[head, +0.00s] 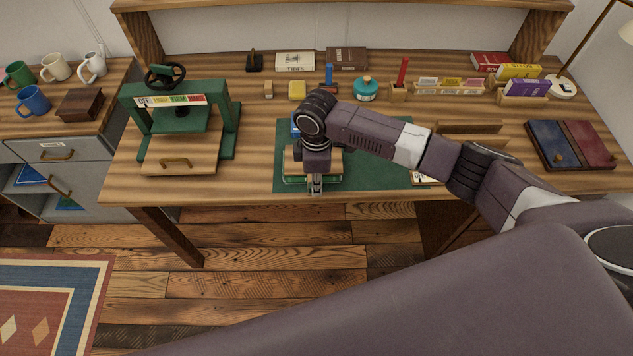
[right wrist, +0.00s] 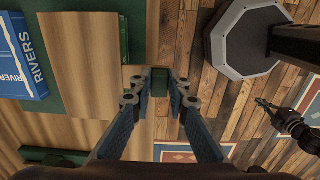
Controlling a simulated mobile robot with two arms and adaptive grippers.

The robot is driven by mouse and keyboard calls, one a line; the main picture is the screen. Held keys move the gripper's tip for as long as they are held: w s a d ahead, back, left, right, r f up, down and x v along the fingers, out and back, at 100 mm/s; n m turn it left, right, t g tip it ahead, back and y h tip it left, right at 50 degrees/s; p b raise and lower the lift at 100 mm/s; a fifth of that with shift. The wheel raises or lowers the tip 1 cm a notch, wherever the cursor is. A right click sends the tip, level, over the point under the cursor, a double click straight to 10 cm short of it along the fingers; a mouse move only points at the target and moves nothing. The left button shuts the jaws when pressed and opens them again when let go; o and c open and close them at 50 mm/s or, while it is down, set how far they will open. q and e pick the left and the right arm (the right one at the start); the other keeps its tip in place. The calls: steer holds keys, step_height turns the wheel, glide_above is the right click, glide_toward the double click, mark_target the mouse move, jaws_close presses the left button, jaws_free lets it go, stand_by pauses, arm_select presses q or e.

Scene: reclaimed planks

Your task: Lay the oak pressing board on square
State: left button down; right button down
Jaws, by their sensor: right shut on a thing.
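The oak pressing board (head: 292,163) is a pale wooden panel over the front of the green mat (head: 380,170), with a green and white edge showing under it. In the right wrist view the board (right wrist: 80,45) fills much of the left side. My right gripper (head: 316,188) points down at the board's front side and is shut on it; a small green piece shows between the fingertips in the right wrist view (right wrist: 160,82). My right arm hides part of the board, and I cannot tell whether it rests or hangs just above.
A green press (head: 228,125) with a black wheel stands at the left of the desk. A blue book (right wrist: 22,60) lies beside the board. Stationery lines the back. Blue and red books (head: 570,145) lie at the right. The desk's front edge is close to the gripper.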

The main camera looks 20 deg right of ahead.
steer(key=shift+f, duration=0.5)
steer(key=c, duration=1.8)
jaws_free()
steer(key=shift+o, duration=0.2)
